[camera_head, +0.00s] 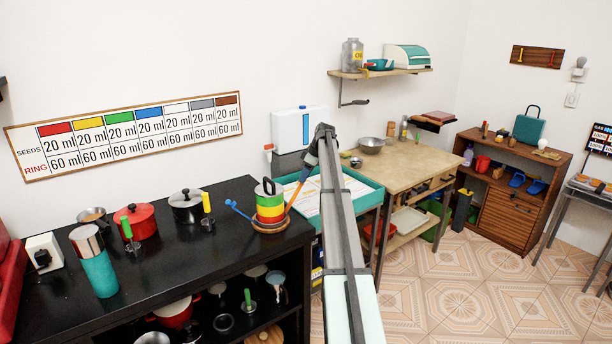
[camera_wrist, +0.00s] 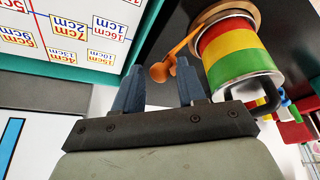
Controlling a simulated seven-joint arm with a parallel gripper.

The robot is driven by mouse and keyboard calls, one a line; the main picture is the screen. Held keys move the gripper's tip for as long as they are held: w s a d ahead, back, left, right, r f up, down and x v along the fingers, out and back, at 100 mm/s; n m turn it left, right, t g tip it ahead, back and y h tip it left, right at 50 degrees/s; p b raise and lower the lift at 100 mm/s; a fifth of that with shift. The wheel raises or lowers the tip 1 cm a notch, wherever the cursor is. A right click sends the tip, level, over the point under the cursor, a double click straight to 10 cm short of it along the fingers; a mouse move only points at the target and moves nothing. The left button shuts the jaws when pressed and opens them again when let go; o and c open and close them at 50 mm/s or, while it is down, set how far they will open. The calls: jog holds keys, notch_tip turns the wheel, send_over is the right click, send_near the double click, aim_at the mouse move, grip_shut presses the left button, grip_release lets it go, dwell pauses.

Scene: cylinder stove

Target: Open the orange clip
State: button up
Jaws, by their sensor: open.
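A canister with red, yellow and green bands (camera_head: 269,205) stands near the right end of the black counter; it also shows in the wrist view (camera_wrist: 238,58). The orange clip (camera_head: 295,194) sits at the canister's base, its arm slanting up to the right. In the wrist view the clip's arm (camera_wrist: 183,46) ends in a round knob. My gripper (camera_head: 308,168) is beside the canister. In the wrist view my gripper (camera_wrist: 158,80) is open, with the knob appearing between its two blue-grey fingertips. I cannot tell whether they touch it.
A blue-ended stick (camera_head: 240,209) reaches out left of the canister. A teal-edged tray (camera_head: 372,194) with a printed sheet lies right of the counter. A white box (camera_head: 297,128) stands behind. Pots and a teal flask (camera_head: 97,272) stand farther left.

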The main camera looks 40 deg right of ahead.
jog(key=shift+a+f, duration=0.15)
jog(key=v, duration=1.4)
